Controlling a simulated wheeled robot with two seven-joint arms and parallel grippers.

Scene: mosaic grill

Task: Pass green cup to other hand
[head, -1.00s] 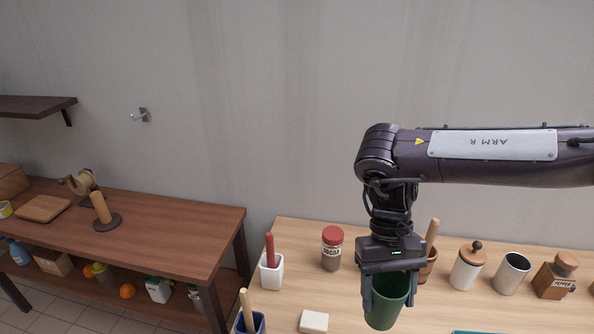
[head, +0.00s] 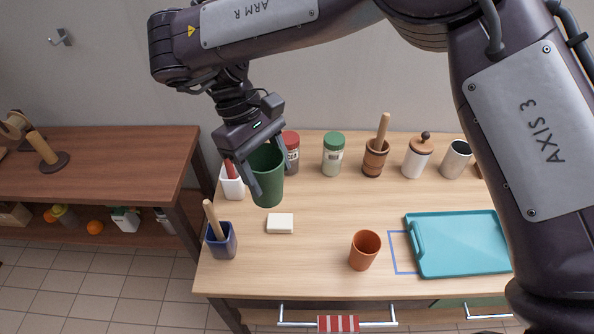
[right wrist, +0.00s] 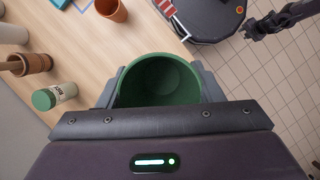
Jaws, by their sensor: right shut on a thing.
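The green cup (head: 267,182) is upright between the fingers of my right gripper (head: 279,178), which is shut on it. In the head view they are over the back left of the wooden table; I cannot tell how high. In the right wrist view the cup (right wrist: 160,82) is seen from above, its mouth open and its inside empty, with a finger on either side. A dark arm part at the top right of the right wrist view (right wrist: 275,22) may be my left gripper; its jaws are unclear. My left gripper is not in the head view.
An orange cup (head: 364,250), a white block (head: 280,223) and a teal tray (head: 460,245) are on the table (head: 320,270). A blue holder (head: 222,243) stands at the left edge. Jars (head: 333,155) and pots line the back. The table's front middle is mostly clear.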

